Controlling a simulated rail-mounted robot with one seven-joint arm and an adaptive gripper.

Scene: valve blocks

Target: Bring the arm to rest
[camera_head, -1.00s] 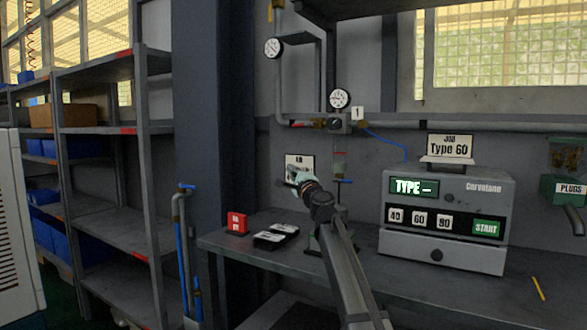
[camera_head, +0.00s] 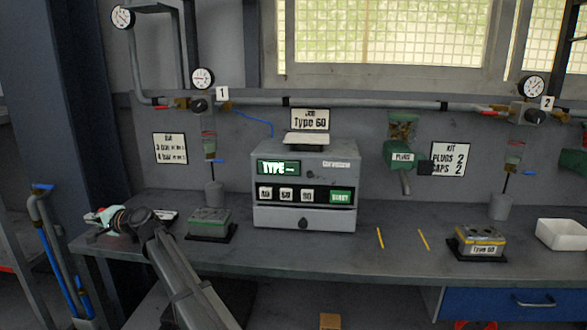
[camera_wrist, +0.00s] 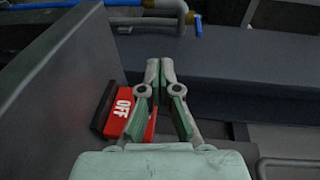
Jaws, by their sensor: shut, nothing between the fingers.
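My arm reaches over the left end of the workbench in the head view, and my gripper (camera_head: 92,215) is at the bench's left edge. In the wrist view my gripper (camera_wrist: 160,68) is shut, its two fingertips together with nothing between them. A red block marked OFF (camera_wrist: 122,104) shows just left of the fingers, partly covered by one of them; I cannot tell whether they touch.
Blue-handled pipes (camera_head: 55,255) stand left of the bench. The bench front centre is clear.

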